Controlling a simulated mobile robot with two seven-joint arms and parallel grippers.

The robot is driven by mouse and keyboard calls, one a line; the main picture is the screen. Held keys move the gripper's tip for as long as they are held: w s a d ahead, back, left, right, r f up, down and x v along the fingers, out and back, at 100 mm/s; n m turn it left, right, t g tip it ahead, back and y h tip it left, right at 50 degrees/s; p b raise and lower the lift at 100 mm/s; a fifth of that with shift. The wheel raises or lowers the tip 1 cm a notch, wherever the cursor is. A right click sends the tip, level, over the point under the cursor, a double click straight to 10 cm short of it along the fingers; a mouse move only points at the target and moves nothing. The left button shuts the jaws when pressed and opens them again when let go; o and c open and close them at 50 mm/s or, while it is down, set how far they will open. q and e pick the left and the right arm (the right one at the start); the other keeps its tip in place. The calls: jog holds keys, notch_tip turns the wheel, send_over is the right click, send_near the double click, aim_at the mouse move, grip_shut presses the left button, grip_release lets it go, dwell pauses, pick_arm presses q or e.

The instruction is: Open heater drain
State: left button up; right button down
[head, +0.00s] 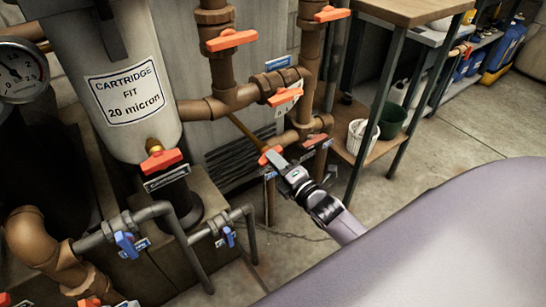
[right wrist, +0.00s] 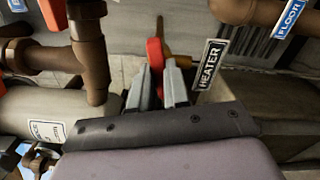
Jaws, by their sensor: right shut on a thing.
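The heater drain valve has an orange-red lever handle (head: 265,157) on brown pipework, low in the middle of the head view. In the right wrist view the handle (right wrist: 155,56) stands up between the finger tips, beside a dark tag reading HEATER (right wrist: 209,64). My right gripper (head: 276,161) reaches in from the lower right and is shut on this handle; it also shows in the right wrist view (right wrist: 160,80). The fingers hide the handle's lower part. My left gripper is not in view.
Other orange valve handles (head: 231,39) sit on the brown pipes above and left. A white cartridge filter housing (head: 125,95) stands left. A wooden-topped bench (head: 405,10) with a white bucket (head: 357,137) on its lower shelf stands behind. Concrete floor (head: 455,140) at right is clear.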

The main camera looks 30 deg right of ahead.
jog(key=n+b, duration=0.4)
jog(key=n, duration=1.1)
jog(key=c, duration=1)
grip_release()
jog(key=s, duration=0.7)
jog(key=shift+d+b, duration=0.3)
jog(key=shift+b, duration=0.1)
jog(key=shift+r, duration=0.1)
